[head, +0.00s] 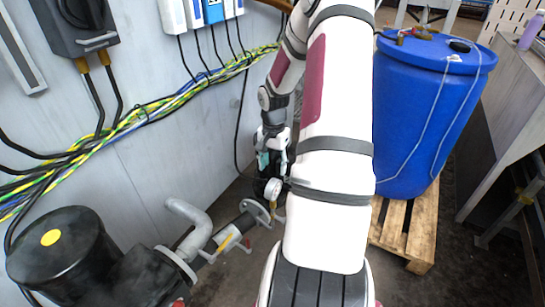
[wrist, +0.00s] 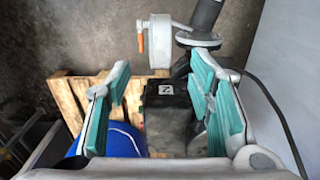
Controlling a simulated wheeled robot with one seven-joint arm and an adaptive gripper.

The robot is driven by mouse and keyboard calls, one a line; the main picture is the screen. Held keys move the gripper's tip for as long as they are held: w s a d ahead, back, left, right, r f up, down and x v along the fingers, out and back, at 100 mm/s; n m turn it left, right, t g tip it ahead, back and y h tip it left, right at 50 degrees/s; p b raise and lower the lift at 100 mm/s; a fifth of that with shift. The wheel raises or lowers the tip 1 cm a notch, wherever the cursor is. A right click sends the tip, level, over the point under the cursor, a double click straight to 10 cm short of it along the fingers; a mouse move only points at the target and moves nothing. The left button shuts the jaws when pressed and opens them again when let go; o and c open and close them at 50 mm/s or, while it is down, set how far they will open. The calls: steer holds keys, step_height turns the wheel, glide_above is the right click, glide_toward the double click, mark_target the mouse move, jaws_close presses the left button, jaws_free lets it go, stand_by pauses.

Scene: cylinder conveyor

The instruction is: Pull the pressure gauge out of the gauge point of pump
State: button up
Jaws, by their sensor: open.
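The pressure gauge (head: 272,188) has a round white dial and stands beside the pipe flange, low beyond my arm in the head view. My gripper (wrist: 158,105) is open and empty, with teal pads wide apart. The gauge is outside the gap, toward the picture's top.
The grey flange and pipe (wrist: 200,38) are right of the gauge in the wrist view. A blue barrel (head: 430,110) stands on a wooden pallet (head: 408,232) at right. The wall with cables (head: 150,110) and a black motor (head: 60,255) are at left.

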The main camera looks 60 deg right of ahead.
mark_target(273, 181)
step_height(273, 181, down, 10)
steer(key=shift+r+b, duration=0.15)
steer(key=shift+b, duration=0.35)
steer(key=shift+c, duration=0.3)
jaws_close()
